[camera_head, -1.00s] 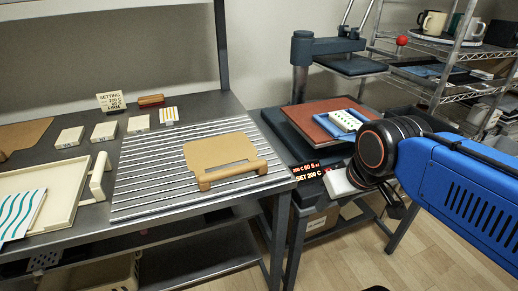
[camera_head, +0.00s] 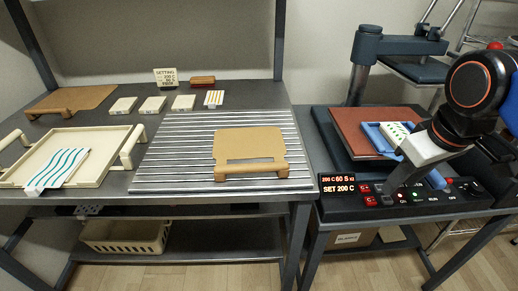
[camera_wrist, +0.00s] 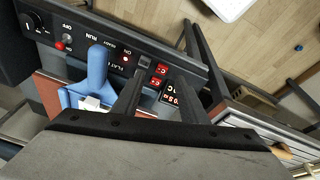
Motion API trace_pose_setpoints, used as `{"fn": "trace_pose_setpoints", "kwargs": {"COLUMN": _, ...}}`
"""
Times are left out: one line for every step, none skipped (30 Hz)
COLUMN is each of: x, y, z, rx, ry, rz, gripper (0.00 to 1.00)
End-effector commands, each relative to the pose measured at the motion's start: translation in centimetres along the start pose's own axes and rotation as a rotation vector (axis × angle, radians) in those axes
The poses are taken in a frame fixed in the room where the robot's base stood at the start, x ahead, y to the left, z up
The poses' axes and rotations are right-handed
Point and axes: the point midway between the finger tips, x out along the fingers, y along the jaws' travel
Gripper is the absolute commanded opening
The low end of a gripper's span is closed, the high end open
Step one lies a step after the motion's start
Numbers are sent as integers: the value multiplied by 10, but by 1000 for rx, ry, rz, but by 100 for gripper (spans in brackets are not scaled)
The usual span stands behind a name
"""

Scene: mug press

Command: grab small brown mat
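A light brown mat (camera_head: 250,145) with a wooden handle bar along its front edge lies on the striped metal rack (camera_head: 165,160) on the table. A second brown mat (camera_head: 75,99) with a similar handle lies at the back left and looks wider. My gripper (camera_head: 398,185) is to the right of the rack, over the press's control panel, pointing down and left. It is apart from both mats. In the wrist view its two dark fingers (camera_wrist: 163,95) are spread with nothing held between them. The mat itself is hardly visible there.
The press (camera_head: 365,50) stands at the right, with a red-brown mat (camera_head: 350,130) and a blue tray (camera_head: 375,138). A cream tray (camera_head: 105,180) with a wavy-striped card is at the left. Several cream blocks (camera_head: 153,105) and a setting sign (camera_head: 166,77) stand behind.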

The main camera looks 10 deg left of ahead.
Motion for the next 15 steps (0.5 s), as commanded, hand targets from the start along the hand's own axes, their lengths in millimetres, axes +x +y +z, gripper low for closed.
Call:
{"fn": "trace_pose_setpoints", "kwargs": {"x": -5, "y": -6, "z": -11, "rx": -45, "ry": -9, "rz": -8, "gripper": 39}}
{"fn": "trace_pose_setpoints", "kwargs": {"x": -9, "y": -9, "z": -18, "rx": -75, "ry": -16, "rz": -13, "gripper": 39}}
{"fn": "trace_pose_setpoints", "kwargs": {"x": -15, "y": -15, "z": -27, "rx": -118, "ry": -26, "rz": -19, "gripper": 39}}
{"fn": "trace_pose_setpoints", "kwargs": {"x": -19, "y": -20, "z": -34, "rx": -154, "ry": -35, "rz": -25, "gripper": 39}}
{"fn": "trace_pose_setpoints", "kwargs": {"x": -24, "y": -25, "z": -42, "rx": -190, "ry": -42, "rz": -30, "gripper": 39}}
{"fn": "trace_pose_setpoints", "kwargs": {"x": -30, "y": -32, "z": -52, "rx": -239, "ry": -53, "rz": -37, "gripper": 39}}
{"fn": "trace_pose_setpoints", "kwargs": {"x": -34, "y": -38, "z": -59, "rx": -275, "ry": -61, "rz": -42, "gripper": 39}}
{"fn": "trace_pose_setpoints", "kwargs": {"x": -38, "y": -44, "z": -66, "rx": -312, "ry": -69, "rz": -48, "gripper": 39}}
{"fn": "trace_pose_setpoints", "kwargs": {"x": -44, "y": -52, "z": -75, "rx": -360, "ry": -80, "rz": -54, "gripper": 39}}
{"fn": "trace_pose_setpoints", "kwargs": {"x": -48, "y": -58, "z": -82, "rx": -397, "ry": -87, "rz": -58, "gripper": 39}}
{"fn": "trace_pose_setpoints", "kwargs": {"x": -52, "y": -64, "z": -88, "rx": -432, "ry": -97, "rz": -63, "gripper": 39}}
{"fn": "trace_pose_setpoints", "kwargs": {"x": -58, "y": -74, "z": -97, "rx": -482, "ry": -106, "rz": -69, "gripper": 39}}
{"fn": "trace_pose_setpoints", "kwargs": {"x": -62, "y": -81, "z": -104, "rx": -518, "ry": -114, "rz": -73, "gripper": 39}}
{"fn": "trace_pose_setpoints", "kwargs": {"x": -66, "y": -88, "z": -110, "rx": -554, "ry": -121, "rz": -77, "gripper": 39}}
{"fn": "trace_pose_setpoints", "kwargs": {"x": -71, "y": -98, "z": -118, "rx": -602, "ry": -132, "rz": -83, "gripper": 39}}
